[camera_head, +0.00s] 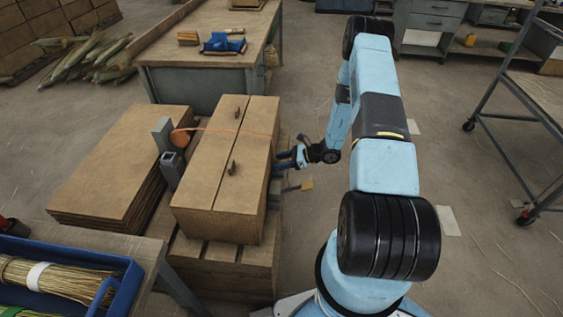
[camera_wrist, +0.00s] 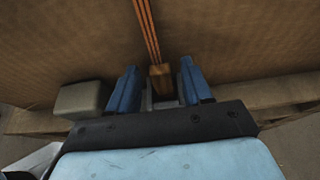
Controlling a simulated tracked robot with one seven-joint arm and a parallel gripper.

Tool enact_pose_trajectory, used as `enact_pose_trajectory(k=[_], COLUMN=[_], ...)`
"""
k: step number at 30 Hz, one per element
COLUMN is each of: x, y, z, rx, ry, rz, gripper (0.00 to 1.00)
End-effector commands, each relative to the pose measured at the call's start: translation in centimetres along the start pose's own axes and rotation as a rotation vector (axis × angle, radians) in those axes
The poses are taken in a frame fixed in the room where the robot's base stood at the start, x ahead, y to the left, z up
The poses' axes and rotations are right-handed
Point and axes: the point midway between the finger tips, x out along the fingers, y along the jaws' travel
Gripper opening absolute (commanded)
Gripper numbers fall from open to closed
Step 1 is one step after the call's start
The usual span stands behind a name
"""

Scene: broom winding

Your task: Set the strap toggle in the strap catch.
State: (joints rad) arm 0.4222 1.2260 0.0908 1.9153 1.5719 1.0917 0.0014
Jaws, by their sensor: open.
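The orange strap (camera_wrist: 148,32) runs down the tan side of a stack in the wrist view to a small brown block, apparently the strap toggle (camera_wrist: 160,77). In the head view the strap (camera_head: 232,131) crosses the top of the stack from an orange reel (camera_head: 180,138). My gripper (camera_wrist: 160,88) is open, its blue fingers on either side of the toggle with gaps visible. In the head view my gripper (camera_head: 290,158) is at the right side of the stack. A grey block (camera_wrist: 82,100) sits left of the fingers; I cannot tell whether it belongs to the strap catch.
The long tan stack (camera_head: 215,180) stands on a wider base, with grey posts (camera_head: 168,150) at its left. A workbench (camera_head: 200,60) is behind, a blue tray (camera_head: 120,262) at front left.

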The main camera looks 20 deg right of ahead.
Motion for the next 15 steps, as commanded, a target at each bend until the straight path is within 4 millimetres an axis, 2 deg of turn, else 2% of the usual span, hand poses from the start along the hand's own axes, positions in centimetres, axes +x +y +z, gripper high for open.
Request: enact_pose_trajectory(k=[4,7,15], x=[-0.3,-1.3,-6.3], y=[-0.1,-0.1,-0.1], z=[0.1,0.1,0.1], rx=[0.000,0.000,-0.001], ry=[0.000,0.000,0.001], rz=[-0.001,-0.003,-0.005], gripper=[0.50,0.50,0.50])
